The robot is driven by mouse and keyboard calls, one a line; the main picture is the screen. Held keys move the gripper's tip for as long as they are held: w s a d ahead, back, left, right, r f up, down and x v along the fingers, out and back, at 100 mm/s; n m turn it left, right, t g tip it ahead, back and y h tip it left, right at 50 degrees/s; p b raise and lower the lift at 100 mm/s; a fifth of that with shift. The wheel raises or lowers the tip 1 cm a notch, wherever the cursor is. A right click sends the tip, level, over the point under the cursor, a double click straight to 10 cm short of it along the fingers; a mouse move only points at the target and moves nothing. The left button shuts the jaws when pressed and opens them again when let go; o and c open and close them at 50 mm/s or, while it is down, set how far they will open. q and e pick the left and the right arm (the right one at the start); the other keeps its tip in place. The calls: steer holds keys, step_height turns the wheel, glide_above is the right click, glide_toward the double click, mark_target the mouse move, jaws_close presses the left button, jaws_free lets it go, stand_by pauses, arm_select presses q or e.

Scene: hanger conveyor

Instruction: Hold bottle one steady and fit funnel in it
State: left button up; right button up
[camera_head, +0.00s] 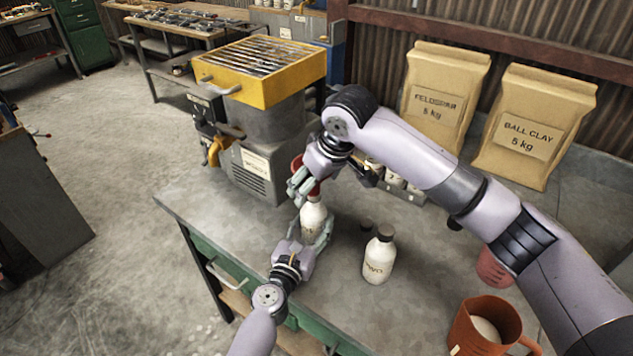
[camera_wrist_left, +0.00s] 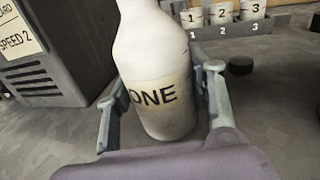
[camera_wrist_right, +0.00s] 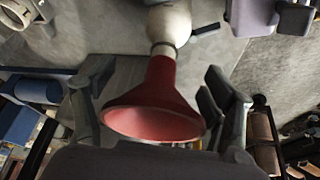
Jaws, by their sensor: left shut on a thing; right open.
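Bottle one (camera_head: 313,226) is a white bottle standing upright on the grey workbench (camera_head: 215,205). Its label "ONE" faces the left wrist view (camera_wrist_left: 160,95). My left gripper (camera_wrist_left: 163,98) is shut on it, one finger on each side. The red funnel (camera_wrist_right: 155,98) is at the bottle's mouth, narrow end against the neck; whether its stem is fully inside is hidden. My right gripper (camera_wrist_right: 160,95) is open, with the funnel between its spread fingers. In the head view the right hand hides most of the funnel.
A second capped white bottle (camera_head: 379,256) stands to the right. A dark cap (camera_head: 366,226) lies behind it. A yellow-topped machine (camera_head: 262,100) stands at the left back, numbered containers (camera_wrist_left: 222,14) behind, an orange jug (camera_head: 482,335) at front right.

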steer(key=o, duration=0.4)
steer(key=v, duration=1.2)
arm_select(q)
steer(key=o, duration=1.2)
